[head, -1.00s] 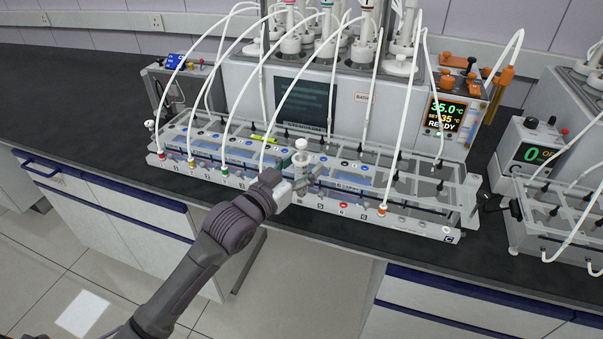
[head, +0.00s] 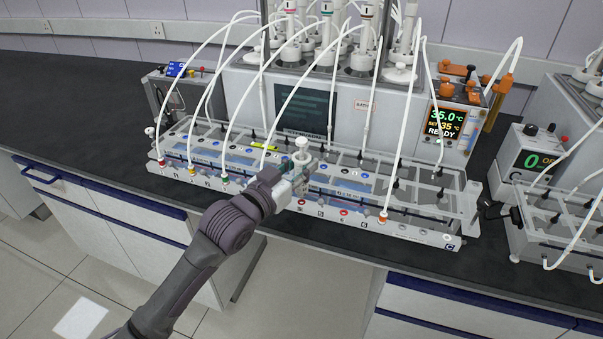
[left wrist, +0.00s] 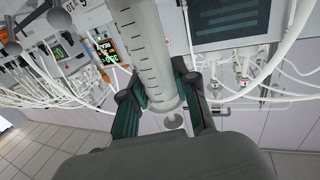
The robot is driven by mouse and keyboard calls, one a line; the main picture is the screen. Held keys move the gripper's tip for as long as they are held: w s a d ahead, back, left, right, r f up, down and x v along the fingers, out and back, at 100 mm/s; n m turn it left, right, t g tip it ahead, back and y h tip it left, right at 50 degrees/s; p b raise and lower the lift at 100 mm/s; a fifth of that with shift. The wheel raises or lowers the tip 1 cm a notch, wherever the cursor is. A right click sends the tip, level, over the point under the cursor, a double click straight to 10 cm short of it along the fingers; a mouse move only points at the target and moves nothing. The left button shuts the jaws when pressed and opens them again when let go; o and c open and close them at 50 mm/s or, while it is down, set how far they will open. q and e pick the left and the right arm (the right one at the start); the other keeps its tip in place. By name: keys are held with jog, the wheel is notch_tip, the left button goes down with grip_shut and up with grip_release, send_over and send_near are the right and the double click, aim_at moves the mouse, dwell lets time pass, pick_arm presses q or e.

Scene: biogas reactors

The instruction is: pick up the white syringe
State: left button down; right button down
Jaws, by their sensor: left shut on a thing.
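The white syringe (head: 301,157) stands roughly upright in my left gripper (head: 300,178), over the front part of the long rack (head: 420,233). In the left wrist view, the syringe barrel (left wrist: 148,50) with its dark graduation marks runs down between the two fingers of the gripper (left wrist: 165,100), which is shut on it. The syringe's round end shows close to the palm. The head view does not show clearly whether the lower end of the syringe is clear of the rack. My right gripper is in no view.
White tubes arch from the reactors behind to the rack. A bath unit with a lit display (head: 446,118) stands behind at the right, and a second unit (head: 530,152) is further right. Dark bench top (head: 80,100) is free at the left.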

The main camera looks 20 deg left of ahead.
pick_arm(q)
notch_tip(320, 180, up, 2)
jog(key=shift+r, duration=0.15)
jog(key=s+d+r, duration=0.3)
jog(key=d+r, duration=0.3)
jog(key=d, duration=0.5)
jog(key=shift+d+r, duration=0.15)
jog(key=shift+r, duration=0.05)
jog(key=shift+r, duration=0.15)
jog(key=shift+r+p, duration=1.25)
jog(key=shift+p, duration=0.4)
jog(key=shift+r, duration=0.15)
